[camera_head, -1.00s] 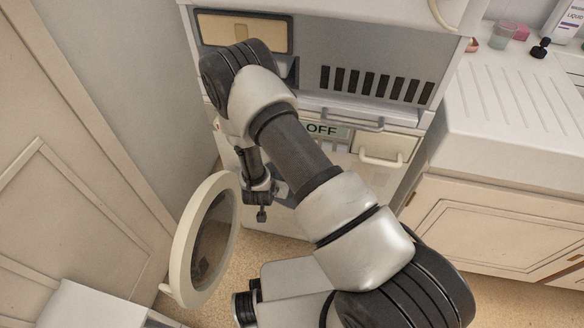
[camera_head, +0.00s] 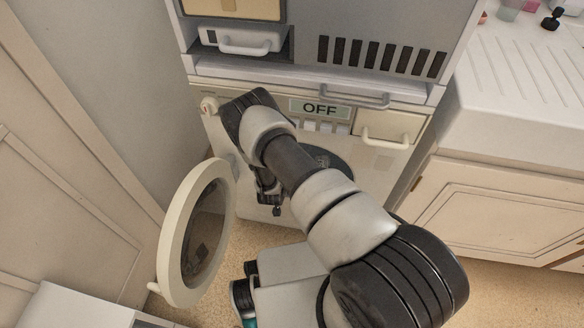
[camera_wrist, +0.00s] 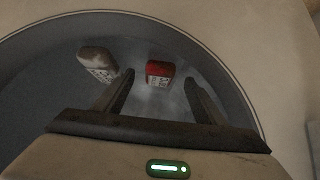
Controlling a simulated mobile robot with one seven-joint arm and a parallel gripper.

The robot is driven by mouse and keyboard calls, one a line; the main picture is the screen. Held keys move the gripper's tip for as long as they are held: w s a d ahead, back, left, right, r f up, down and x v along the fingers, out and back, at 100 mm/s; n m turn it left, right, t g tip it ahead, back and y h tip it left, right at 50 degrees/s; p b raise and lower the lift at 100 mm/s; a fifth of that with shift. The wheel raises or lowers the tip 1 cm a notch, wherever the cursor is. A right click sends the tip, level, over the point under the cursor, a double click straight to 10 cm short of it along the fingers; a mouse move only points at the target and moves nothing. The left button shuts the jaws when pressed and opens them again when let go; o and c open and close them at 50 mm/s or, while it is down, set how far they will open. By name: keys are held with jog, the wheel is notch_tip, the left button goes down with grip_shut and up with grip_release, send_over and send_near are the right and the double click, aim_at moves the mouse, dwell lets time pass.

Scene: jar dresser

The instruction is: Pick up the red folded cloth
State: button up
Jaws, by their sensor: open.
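The red folded cloth (camera_wrist: 160,70) shows in the wrist view as a small red block with a pale marked front face, inside the round drum of the washing machine. My gripper (camera_wrist: 159,79) is open, its two dark fingers pointing into the drum. The cloth appears between the fingertips in the picture and lies beyond them; I see no contact. In the head view my gripper (camera_head: 276,208) hangs low at the front of the machine (camera_head: 262,213). My arm hides much of the drum opening (camera_head: 328,160), and the cloth does not show there.
A greyish-white folded item (camera_wrist: 97,62) lies left of the cloth in the drum. The machine's round door (camera_head: 168,235) stands open at the left. A white counter (camera_head: 510,120) stands right.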

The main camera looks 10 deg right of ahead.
jog(key=shift+b+x, duration=1.1)
jog(key=shift+x, duration=1.7)
jog(key=shift+w+a+r, duration=0.1)
jog(key=shift+r, duration=0.05)
jog(key=c, duration=0.8)
